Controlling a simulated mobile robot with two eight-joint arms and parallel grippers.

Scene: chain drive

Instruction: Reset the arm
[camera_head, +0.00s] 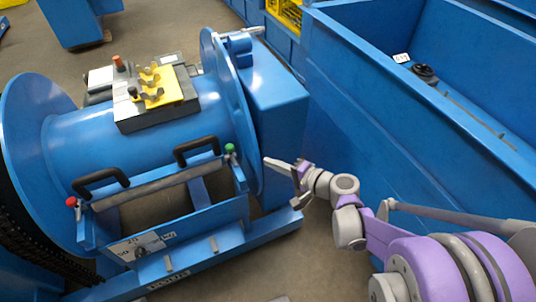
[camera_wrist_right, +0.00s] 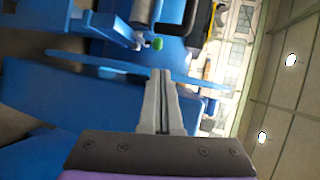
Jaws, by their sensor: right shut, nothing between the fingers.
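My right gripper (camera_head: 284,165) is shut and empty. In the head view it points left, in front of the right-hand flange of the blue drum machine (camera_head: 140,135). I cannot tell whether its tip touches the flange. In the right wrist view the closed fingers (camera_wrist_right: 162,85) point up toward the blue flange edge, with the green knob (camera_wrist_right: 157,44) beyond. The purple and grey right arm (camera_head: 410,258) reaches in from the lower right. My left gripper is not in view.
A red knob (camera_head: 71,202) and black handles (camera_head: 197,150) sit on the machine's front. A grey box with yellow parts (camera_head: 153,84) is on top. A large blue bin (camera_head: 400,110) stands at the right. Bare floor (camera_head: 325,240) shows between the machine and my arm.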

